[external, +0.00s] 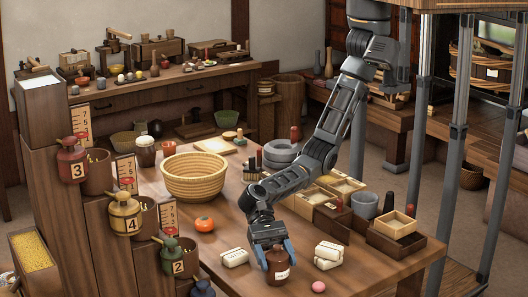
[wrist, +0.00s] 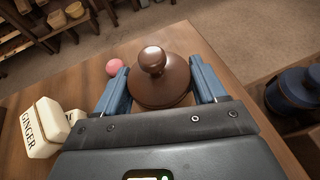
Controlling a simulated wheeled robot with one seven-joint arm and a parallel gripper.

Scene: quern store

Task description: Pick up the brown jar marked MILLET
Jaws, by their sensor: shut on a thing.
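A brown jar (external: 279,271) with a pale label is near the front edge of the wooden table. Its label is too small to read in the external view. My gripper (external: 275,252) points down over it, with one blue finger on each side, shut on the jar. In the wrist view the jar's brown round lid (wrist: 162,85) and knob lie between the two blue fingers of my gripper (wrist: 160,78). The jar's body is mostly hidden there. I cannot tell whether the jar's base touches the table.
Pale boxes (external: 328,252) sit close to the right of the jar; one in the wrist view reads GINGER (wrist: 42,128). Another pale box (external: 235,257) is at left. A pink ball (external: 318,287) is near the front edge. A basket (external: 194,177) and an orange tomato-like thing (external: 204,224) stand farther back.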

